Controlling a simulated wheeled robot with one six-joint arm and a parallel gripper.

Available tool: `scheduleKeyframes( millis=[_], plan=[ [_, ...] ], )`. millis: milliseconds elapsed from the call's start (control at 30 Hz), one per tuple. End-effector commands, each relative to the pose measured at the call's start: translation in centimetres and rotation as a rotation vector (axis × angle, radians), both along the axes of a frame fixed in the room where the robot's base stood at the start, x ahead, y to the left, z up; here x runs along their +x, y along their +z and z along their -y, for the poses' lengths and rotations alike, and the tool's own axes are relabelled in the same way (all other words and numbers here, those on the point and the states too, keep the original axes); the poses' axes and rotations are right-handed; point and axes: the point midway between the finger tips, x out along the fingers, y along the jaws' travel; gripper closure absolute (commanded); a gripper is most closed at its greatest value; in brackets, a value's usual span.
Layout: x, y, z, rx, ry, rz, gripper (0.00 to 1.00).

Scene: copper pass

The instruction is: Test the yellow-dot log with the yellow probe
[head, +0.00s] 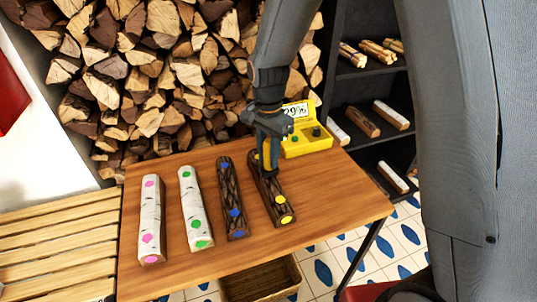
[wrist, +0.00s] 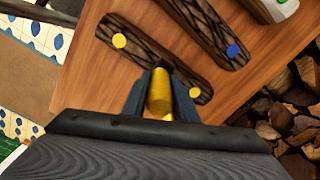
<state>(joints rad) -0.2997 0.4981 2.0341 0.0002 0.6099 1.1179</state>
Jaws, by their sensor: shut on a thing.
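The yellow-dot log (head: 276,206) is dark-barked and lies on the wooden table at the right end of a row of logs. It also shows in the wrist view (wrist: 146,57), with a yellow dot near each end. My gripper (head: 268,150) is above the far part of this log, pointing down. In the wrist view my gripper (wrist: 162,92) is shut on the yellow probe (wrist: 160,95). The probe's tip is hidden, so I cannot tell whether it touches the log. The yellow meter (head: 306,143) stands behind and to the right, with a percent reading on its display.
A blue-dot log (head: 232,200), a green-dot log (head: 194,210) and a pink-dot log (head: 151,220) lie to the left on the table (head: 340,205). Stacked firewood (head: 150,80) rises behind. A dark shelf (head: 365,90) with logs stands at the right. The table's right front is clear.

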Motion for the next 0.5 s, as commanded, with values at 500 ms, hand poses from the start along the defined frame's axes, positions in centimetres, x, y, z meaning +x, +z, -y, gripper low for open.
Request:
scheduleKeyframes(
  millis=[500],
  plan=[
    [0.02, -0.56, -0.01, 0.001, 0.0, 0.001, 0.97]
  ],
)
